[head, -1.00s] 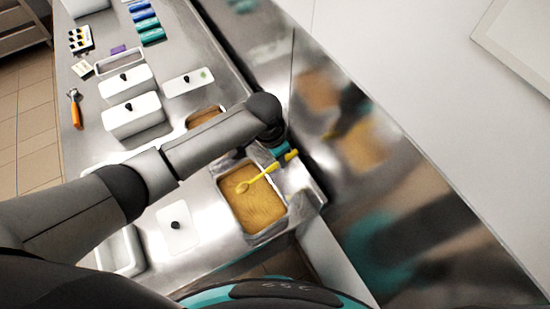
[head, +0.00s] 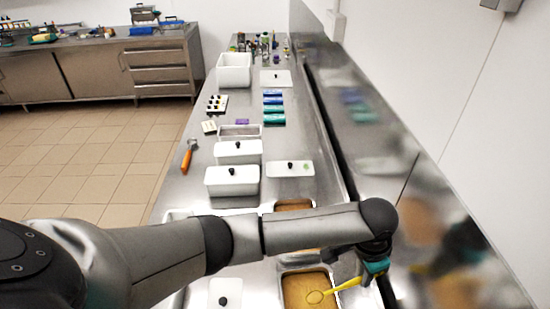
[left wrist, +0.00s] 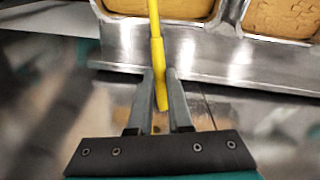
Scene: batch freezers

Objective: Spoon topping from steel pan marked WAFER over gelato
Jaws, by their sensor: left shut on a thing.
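My left gripper (head: 374,270) is shut on the handle of a yellow spoon (head: 347,285), which points left. The spoon's bowl shows over a pan of tan, smooth-looking contents (head: 296,291); I cannot tell whether it touches them. In the left wrist view the handle (left wrist: 157,55) sits between the two fingers (left wrist: 160,78). A second open pan of tan contents (head: 294,205) lies just beyond, partly hidden by my left arm. No WAFER marking is readable, so I cannot tell which pan holds topping or gelato. My right gripper is out of view.
White lidded tubs (head: 232,181) and a flat white lid (head: 290,169) stand farther along the steel counter. An orange-handled tool (head: 188,159) lies at its left edge. A shiny steel wall (head: 400,190) runs close along the right, beside my gripper.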

